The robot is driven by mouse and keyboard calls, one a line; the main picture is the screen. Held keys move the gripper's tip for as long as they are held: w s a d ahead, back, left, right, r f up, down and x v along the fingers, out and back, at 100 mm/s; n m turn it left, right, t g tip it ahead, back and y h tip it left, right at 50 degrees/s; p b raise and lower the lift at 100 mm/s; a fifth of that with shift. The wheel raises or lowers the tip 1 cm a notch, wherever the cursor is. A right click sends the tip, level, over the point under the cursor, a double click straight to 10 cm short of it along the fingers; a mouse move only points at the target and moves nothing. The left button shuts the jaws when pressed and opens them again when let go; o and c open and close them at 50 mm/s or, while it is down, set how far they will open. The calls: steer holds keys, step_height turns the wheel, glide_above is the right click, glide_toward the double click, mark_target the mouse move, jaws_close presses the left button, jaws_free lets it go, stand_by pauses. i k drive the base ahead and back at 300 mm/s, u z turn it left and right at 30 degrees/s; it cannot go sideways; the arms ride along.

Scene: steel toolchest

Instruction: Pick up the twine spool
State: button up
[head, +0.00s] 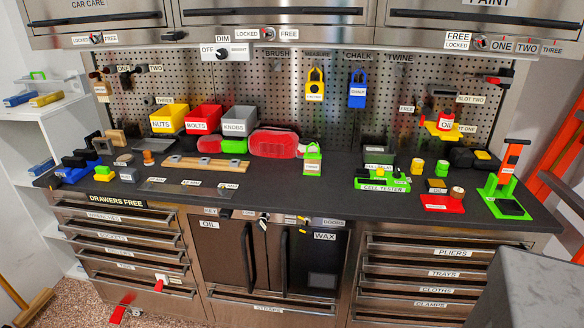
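I cannot say for sure which thing is the twine spool. A small tan roll (456,193) stands at the right end of the black worktop, by the red tray (440,205); it looks most like a spool. My gripper is not in view.
A green cell tester (383,184) lies left of the red tray. A green stand with an orange upright (507,177) is to its right. Yellow, red and grey bins (203,119) stand at the back left. The worktop's front middle (290,193) is clear.

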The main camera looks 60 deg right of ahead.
mark_target(312, 162)
steer(key=u, duration=0.85)
steer(key=k, duration=0.45)
steer(key=u, duration=0.65)
steer(key=k, duration=1.1)
steer(key=z, duration=0.4)
